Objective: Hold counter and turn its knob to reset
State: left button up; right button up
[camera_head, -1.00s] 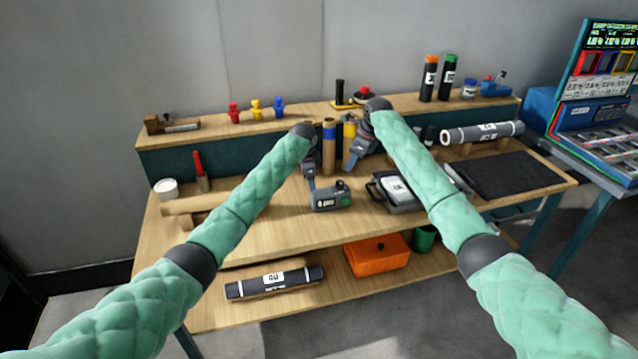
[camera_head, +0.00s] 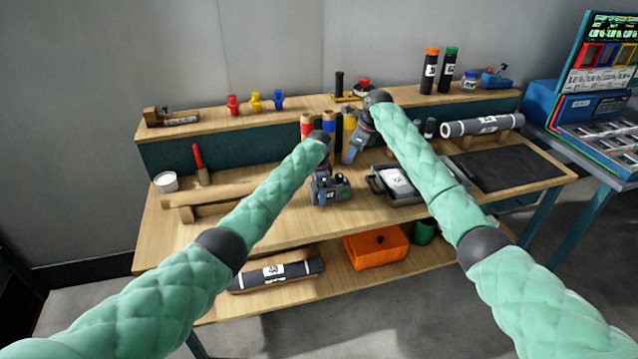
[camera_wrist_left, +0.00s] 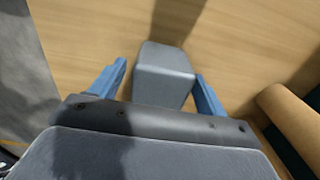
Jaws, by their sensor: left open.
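The counter (camera_head: 336,195) is a small grey box with a display on its front and a dark knob at its right end. It stands on the bench top. My left gripper (camera_head: 322,184) is over the counter's left part and hides some of it. In the left wrist view the open blue fingers (camera_wrist_left: 160,85) stand on either side of the grey counter body (camera_wrist_left: 164,72), with a visible gap on the left. My right gripper (camera_head: 351,158) hangs behind and to the right of the counter; its fingers are too small to read.
The bench top in front of the counter is clear.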

pick_arm(q)
jog(key=shift+f, duration=0.65)
